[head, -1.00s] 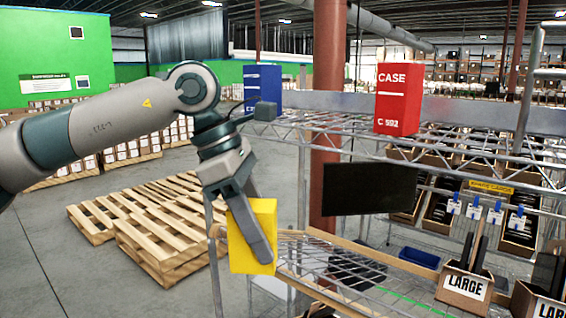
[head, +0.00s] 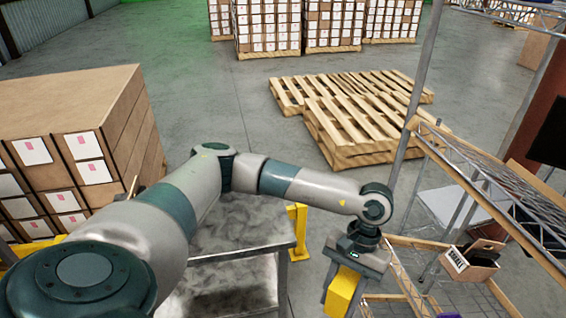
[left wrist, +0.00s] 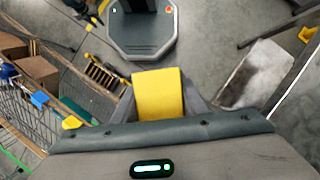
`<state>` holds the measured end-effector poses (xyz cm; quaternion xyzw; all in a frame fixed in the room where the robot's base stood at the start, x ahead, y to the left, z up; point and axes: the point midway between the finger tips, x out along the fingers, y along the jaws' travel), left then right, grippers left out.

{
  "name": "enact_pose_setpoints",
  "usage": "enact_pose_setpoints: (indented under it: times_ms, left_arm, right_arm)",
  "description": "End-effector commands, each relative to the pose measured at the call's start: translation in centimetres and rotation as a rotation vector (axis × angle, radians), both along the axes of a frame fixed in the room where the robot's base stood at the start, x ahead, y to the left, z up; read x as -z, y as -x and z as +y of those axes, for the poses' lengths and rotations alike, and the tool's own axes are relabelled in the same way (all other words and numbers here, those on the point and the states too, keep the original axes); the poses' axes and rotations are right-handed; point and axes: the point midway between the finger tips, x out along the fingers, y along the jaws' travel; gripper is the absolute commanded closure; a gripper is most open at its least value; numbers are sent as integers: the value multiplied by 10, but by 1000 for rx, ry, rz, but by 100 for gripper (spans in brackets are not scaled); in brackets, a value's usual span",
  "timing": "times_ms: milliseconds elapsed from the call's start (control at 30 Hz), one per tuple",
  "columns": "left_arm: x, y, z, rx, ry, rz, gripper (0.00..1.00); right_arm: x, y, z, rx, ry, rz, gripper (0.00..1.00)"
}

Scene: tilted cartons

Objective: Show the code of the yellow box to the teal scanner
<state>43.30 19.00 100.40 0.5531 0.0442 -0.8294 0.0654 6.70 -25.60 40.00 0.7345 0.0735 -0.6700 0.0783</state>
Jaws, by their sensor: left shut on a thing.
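The yellow box (head: 341,294) is at the bottom of the head view, held in my left gripper (head: 346,284), which points down. In the left wrist view the yellow box (left wrist: 160,92) sits between the two grey fingers of my left gripper (left wrist: 162,102). The fingers are shut on its sides. No code shows on the faces in sight. I cannot make out a teal scanner in either view. My right gripper is not in view.
A wire shelf rack (head: 470,185) stands right of my left gripper. A grey metal table (head: 215,245) is to the left, beside a yellow post (head: 297,230). Wooden pallets (head: 350,125) lie on the floor behind. Stacked cartons (head: 85,140) stand at the left. Open floor lies between.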

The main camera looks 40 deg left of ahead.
Motion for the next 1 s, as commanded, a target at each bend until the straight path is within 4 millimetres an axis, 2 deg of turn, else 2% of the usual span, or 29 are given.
enact_pose_setpoints:
  times_ms: [33, 100, 200, 300, 500, 1000]
  left_arm:
    - [38, 6, 4, 49, -2, 4, 87]
    - [67, 10, 9, 100, 0, 2, 87]
    - [92, 11, 12, 132, 0, -2, 87]
    - [108, 12, 13, 148, 1, -2, 87]
    - [121, 13, 13, 157, 1, -2, 87]
    - [120, 13, 14, 157, 1, -2, 87]
  right_arm:
    - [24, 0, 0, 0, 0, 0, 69]
    - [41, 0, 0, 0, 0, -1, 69]
    - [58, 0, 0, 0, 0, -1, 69]
    - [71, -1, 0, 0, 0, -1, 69]
    - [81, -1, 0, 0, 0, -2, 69]
    - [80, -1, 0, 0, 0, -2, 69]
